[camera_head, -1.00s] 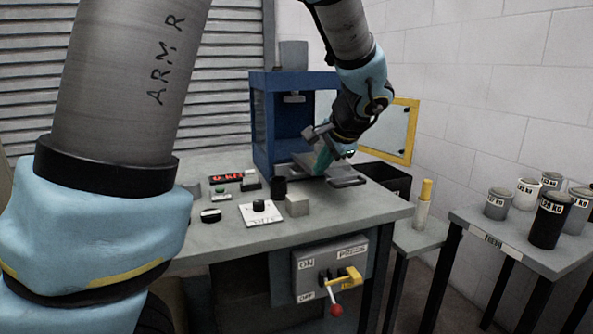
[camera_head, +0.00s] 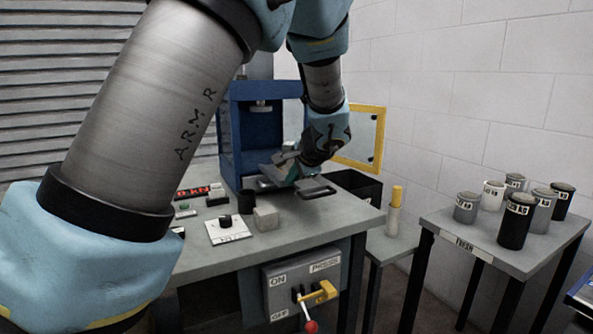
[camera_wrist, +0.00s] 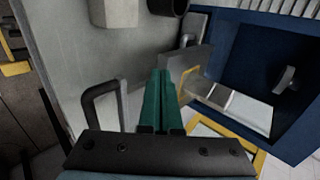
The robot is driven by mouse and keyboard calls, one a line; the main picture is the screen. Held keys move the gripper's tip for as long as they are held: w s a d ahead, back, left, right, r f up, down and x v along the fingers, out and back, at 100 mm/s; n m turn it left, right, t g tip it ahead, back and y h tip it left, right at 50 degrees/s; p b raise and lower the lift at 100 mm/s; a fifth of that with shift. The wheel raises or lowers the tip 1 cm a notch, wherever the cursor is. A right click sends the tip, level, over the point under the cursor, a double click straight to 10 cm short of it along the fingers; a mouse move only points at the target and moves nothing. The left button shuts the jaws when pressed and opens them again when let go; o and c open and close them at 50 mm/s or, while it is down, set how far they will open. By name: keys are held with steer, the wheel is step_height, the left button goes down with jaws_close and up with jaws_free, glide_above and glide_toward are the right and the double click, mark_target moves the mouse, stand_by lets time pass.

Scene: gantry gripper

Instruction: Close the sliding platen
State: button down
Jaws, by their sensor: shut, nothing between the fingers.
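The blue press (camera_head: 230,125) stands at the back of the bench, its front open. The grey sliding platen (camera_head: 262,183) sticks out of it toward the front, with a dark loop handle (camera_head: 317,192) at its near edge. My gripper (camera_head: 285,168) is low over the platen, just behind the handle in the picture. In the wrist view its green fingers (camera_wrist: 161,100) are together and empty. They lie between the dark handle (camera_wrist: 88,100) on the left and the press (camera_wrist: 235,50) on the right. I cannot tell whether they touch the platen.
A yellow-framed door (camera_head: 381,140) stands open to the right of the press. A grey block (camera_head: 266,219), a black cylinder (camera_head: 246,202) and a knob plate (camera_head: 227,231) sit on the bench front. A black bin (camera_head: 362,188) is at the right. Labelled canisters stand on a side table (camera_head: 450,226).

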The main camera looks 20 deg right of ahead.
steer(key=shift+w+f, duration=0.25)
